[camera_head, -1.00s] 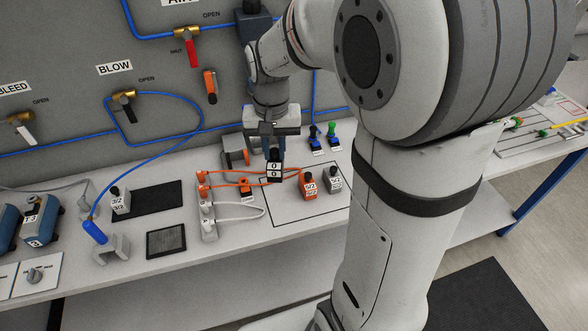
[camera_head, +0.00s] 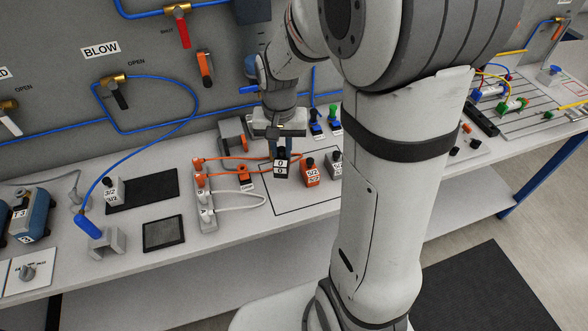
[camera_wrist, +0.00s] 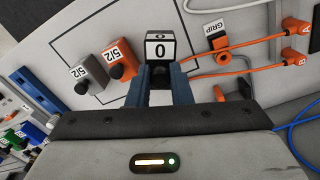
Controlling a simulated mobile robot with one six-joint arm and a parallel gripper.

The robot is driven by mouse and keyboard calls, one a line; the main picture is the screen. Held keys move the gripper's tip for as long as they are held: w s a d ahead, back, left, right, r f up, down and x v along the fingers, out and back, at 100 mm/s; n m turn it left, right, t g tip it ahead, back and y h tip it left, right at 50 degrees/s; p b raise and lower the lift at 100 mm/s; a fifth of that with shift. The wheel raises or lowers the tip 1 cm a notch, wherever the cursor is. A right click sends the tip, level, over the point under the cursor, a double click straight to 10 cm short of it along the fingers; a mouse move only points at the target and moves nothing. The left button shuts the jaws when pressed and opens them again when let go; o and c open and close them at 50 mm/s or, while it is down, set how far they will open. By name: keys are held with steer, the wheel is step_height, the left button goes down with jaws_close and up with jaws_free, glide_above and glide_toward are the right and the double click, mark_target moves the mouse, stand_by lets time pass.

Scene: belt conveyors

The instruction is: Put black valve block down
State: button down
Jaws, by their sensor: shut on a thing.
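The black valve block (camera_head: 281,168), with white labels reading 0, is between the fingers of my gripper (camera_head: 284,152). In the wrist view the block (camera_wrist: 160,52) sits at the tips of the blue-grey fingers (camera_wrist: 164,82), its 0 label facing the camera. My gripper is shut on it. The block is over the black-outlined rectangle (camera_head: 277,215) on the bench, near its left side. Whether its underside touches the bench cannot be told.
An orange 5/2 block (camera_head: 310,172) and a grey 5/2 block (camera_head: 334,163) stand right of the held block. An orange GRIP-tagged piece (camera_head: 243,175) and orange tubes lie to its left. The front of the outlined rectangle is clear.

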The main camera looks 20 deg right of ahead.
step_height(320, 180, down, 7)
steer(key=shift+r, duration=0.2)
steer(key=shift+f, duration=0.1)
steer(key=c, duration=1.3)
jaws_free()
step_height(320, 180, up, 12)
steer(key=shift+r, duration=0.1)
steer(key=n+t, duration=0.2)
glide_toward(282, 165)
steer(key=s+r, duration=0.3)
steer(key=s, duration=0.1)
steer(key=s+d+n+t, duration=0.1)
steer(key=s+n, duration=0.1)
steer(key=s, duration=0.4)
steer(key=shift+d+r, duration=0.2)
steer(key=shift+r, duration=0.05)
